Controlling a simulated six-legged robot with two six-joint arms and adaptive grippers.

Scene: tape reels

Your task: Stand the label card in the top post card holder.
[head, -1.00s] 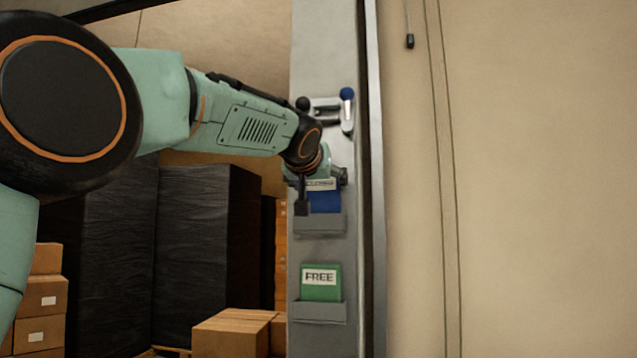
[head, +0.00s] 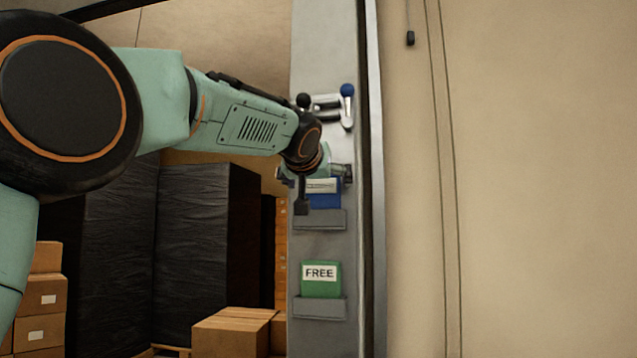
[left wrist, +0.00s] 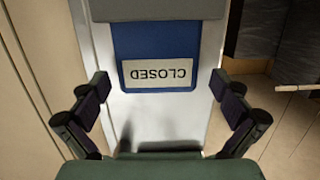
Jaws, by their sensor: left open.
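A blue card (head: 325,201) with a white label stands in the upper card holder (head: 320,220) on the grey post. In the left wrist view the blue card (left wrist: 157,45) appears upside down, reads CLOSED, and its lower end sits behind the front of the holder (left wrist: 158,9). My left gripper (head: 325,189) is open at the card's upper part. In the left wrist view its fingers (left wrist: 163,98) are wide apart, one to each side of the card, with clear gaps and nothing between them. My right gripper is not in view.
A green FREE card (head: 320,287) stands in the lower holder (head: 319,308). Above the gripper, a fitting with a blue knob (head: 347,90) juts from the post (head: 325,45). Cartons (head: 232,335) and dark wrapped stacks (head: 205,265) stand left of it.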

